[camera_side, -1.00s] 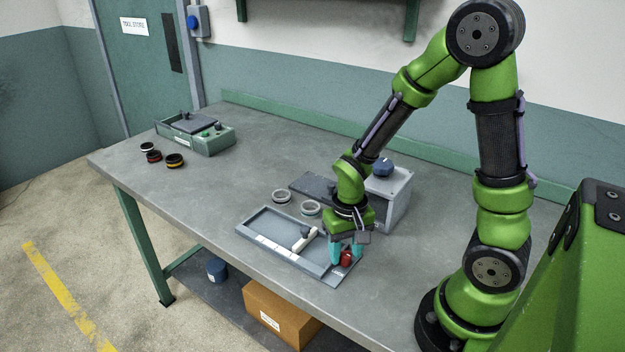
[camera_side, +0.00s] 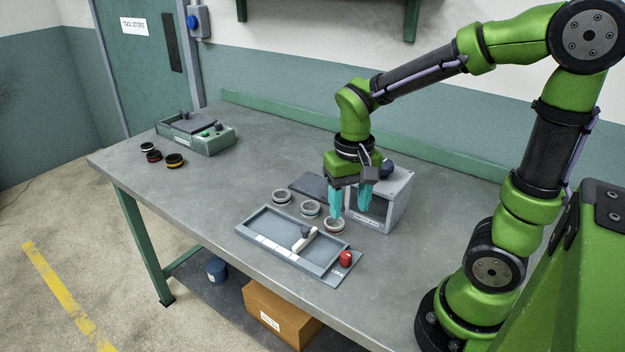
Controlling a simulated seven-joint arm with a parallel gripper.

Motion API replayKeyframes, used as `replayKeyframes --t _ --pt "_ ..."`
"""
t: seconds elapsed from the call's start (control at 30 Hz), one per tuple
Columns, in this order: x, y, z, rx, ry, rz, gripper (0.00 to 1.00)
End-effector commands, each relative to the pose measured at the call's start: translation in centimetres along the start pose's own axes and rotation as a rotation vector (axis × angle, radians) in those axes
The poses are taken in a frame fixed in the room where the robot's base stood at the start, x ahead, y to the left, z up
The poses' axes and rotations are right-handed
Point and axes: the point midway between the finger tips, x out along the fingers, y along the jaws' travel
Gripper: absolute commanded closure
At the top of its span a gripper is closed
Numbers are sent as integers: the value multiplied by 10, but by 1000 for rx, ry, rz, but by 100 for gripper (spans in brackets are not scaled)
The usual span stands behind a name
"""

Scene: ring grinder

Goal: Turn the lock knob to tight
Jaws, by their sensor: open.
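A red round knob (camera_side: 345,258) sits on the right end plate of a shallow grey tray-like fixture (camera_side: 262,247). I cannot read a tight mark on either knob. My gripper (camera_side: 349,212) points down with its teal fingers apart, empty. It is above and behind the red knob, clear of it. Its left fingertip is close to a grey ring (camera_side: 334,226) in the picture; I cannot tell if they touch.
Two more grey rings (camera_side: 281,196) (camera_side: 310,208) lie behind the fixture. A grey box machine (camera_side: 392,205) with a dark knob stands close behind my gripper. A green-grey unit (camera_side: 205,138) and several dark rings (camera_side: 174,160) are at the far left. The table's left-middle is clear.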

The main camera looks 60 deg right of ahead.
Motion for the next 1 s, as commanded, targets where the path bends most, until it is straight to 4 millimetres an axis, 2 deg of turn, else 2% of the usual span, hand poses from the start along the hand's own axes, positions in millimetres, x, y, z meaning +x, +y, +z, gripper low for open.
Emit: replayKeyframes --t 0.1,0.3,0.77,0.87,1.0 --pt "-22 0 0 1 3 -2 47" --pt "-39 0 0 1 0 0 47" --pt "-37 -3 -2 -34 17 -20 47" --pt "-40 -13 7 -92 85 -105 47" --pt "-57 -25 25 -163 228 -246 47"
